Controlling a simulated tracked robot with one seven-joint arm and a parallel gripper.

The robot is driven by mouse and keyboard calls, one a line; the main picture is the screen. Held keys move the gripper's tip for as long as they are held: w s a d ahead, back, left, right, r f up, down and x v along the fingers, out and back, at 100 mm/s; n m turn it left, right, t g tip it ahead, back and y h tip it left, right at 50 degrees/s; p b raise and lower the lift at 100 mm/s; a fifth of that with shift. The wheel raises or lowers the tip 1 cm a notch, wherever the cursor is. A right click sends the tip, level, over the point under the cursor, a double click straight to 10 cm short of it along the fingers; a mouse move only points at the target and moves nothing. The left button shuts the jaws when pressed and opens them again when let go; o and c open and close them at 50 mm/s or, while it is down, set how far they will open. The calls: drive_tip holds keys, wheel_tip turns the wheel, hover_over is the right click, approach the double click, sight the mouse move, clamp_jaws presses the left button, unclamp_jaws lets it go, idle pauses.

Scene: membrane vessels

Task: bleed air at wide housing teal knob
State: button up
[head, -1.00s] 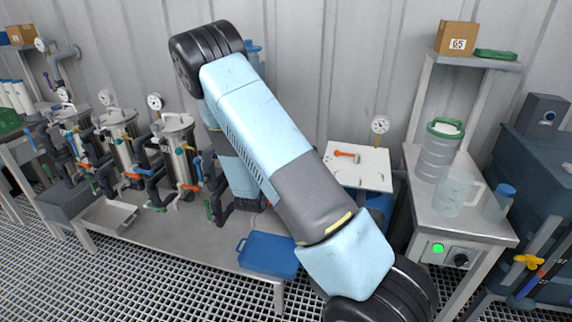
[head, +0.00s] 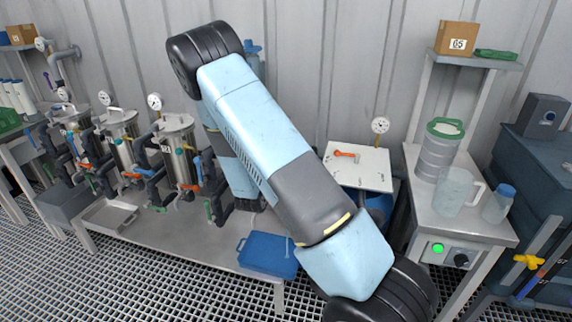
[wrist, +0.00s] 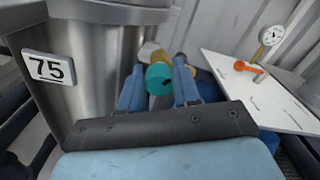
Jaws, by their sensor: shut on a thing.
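In the wrist view a wide steel housing (wrist: 102,75) with a "75" plate (wrist: 48,68) stands at the left. The teal knob (wrist: 158,80) sits beside its right side, with a brass fitting just behind it. My gripper (wrist: 159,68) has its two blue fingers on either side of the teal knob, shut on it. In the head view my arm covers the gripper, the knob and most of this housing.
Narrower steel housings (head: 178,150) with gauges and coloured handles stand on the bench at left. A blue tray (head: 267,256) lies at the bench front. A white board (head: 358,166) with an orange-handled item and a gauge is at the right. A jug (head: 455,194) stands farther right.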

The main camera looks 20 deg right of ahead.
drive_tip(key=m, duration=0.6)
drive_tip(key=shift+a+m, duration=0.15)
drive_tip(key=shift+m, duration=2.85)
drive_tip(key=o, duration=1)
